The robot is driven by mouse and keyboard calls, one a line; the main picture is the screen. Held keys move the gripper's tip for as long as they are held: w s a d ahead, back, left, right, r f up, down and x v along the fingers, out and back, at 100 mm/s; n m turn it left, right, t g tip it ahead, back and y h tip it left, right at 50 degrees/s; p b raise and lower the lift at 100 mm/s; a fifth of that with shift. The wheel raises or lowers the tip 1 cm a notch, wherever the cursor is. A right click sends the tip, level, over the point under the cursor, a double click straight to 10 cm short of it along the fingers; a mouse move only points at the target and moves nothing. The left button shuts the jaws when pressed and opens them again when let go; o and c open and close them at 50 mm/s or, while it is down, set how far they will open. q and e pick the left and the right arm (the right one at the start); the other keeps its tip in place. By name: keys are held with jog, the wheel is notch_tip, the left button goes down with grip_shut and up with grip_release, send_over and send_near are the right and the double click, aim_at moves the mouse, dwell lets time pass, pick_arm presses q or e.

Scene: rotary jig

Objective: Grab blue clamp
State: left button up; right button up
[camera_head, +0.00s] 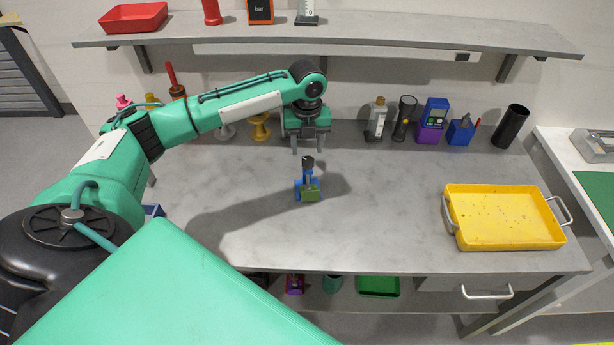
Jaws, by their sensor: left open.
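The blue clamp (299,188) stands near the middle of the grey worktop (390,210). It has a dark upright top and a green piece at its front. My left gripper (308,150) is above and a little behind the clamp in the picture, with its fingers pointing down. It is open and nothing shows between its fingers. Whether the fingertips touch the clamp's dark top is hard to tell; they look apart from it. My right gripper is not in view.
A yellow tray (507,246) with handles sits at the right of the worktop. A bottle (377,120), a flashlight (404,118), a blue and purple device (432,120) and a black cylinder (510,126) line the back. A shelf (380,35) hangs above. The worktop around the clamp is clear.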

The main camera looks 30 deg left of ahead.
pick_arm(q)
notch_tip(320, 180, down, 2)
jog(key=shift+f, duration=0.25)
jog(key=shift+f+p, duration=0.3)
jog(key=shift+p, duration=0.15)
notch_tip(320, 180, down, 4)
jog(key=shift+w+a+r+p, duration=0.1)
jog(key=shift+r+p, duration=0.05)
jog(key=shift+p, duration=0.55)
jog(key=shift+f, duration=0.45)
grip_shut()
jog(key=shift+r, duration=0.1)
